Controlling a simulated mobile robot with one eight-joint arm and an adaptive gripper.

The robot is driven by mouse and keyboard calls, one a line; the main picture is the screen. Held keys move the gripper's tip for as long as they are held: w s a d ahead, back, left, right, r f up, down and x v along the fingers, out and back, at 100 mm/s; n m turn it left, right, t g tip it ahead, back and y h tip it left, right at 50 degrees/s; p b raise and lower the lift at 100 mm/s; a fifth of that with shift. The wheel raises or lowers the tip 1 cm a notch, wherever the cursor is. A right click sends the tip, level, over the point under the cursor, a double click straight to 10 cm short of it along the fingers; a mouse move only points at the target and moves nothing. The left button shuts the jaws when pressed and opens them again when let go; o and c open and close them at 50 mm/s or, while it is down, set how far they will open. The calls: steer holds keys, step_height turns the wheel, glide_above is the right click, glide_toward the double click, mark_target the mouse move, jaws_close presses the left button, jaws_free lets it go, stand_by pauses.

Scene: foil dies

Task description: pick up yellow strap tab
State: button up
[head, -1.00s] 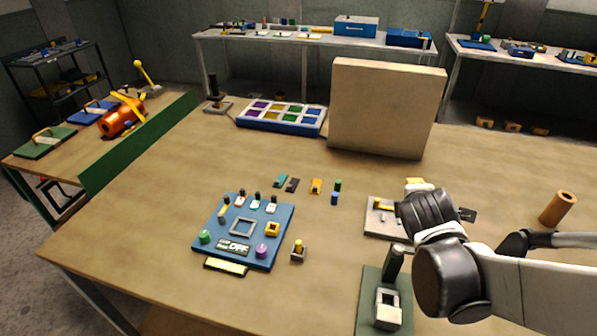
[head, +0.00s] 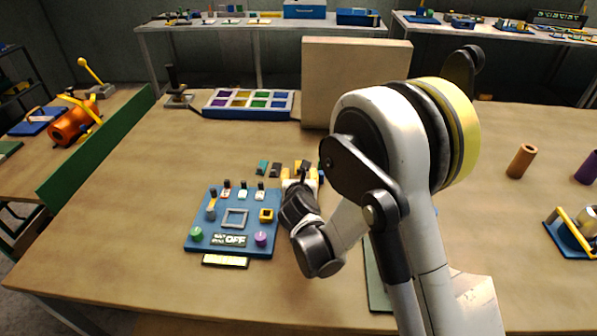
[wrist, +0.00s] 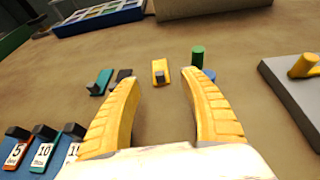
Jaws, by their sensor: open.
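The yellow strap tab (wrist: 160,72) lies on the wooden table, a small flat yellow piece with a dark raised block on it. In the wrist view it is ahead of my gripper (wrist: 166,92), between the lines of the two yellow fingers and apart from them. The fingers are spread and empty. In the head view my gripper (head: 301,174) is low over the table, just right of the blue panel's back corner. There my gripper and arm largely cover the tab, so I cannot make it out clearly.
A teal piece (wrist: 100,82) and a black piece (wrist: 123,76) lie left of the tab. The blue panel (head: 205,240) is at left. A beige block (head: 352,70) stands behind.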

steer(key=b+x, duration=0.2)
steer(key=x, duration=0.3)
steer(key=shift+w, duration=0.1)
jaws_close()
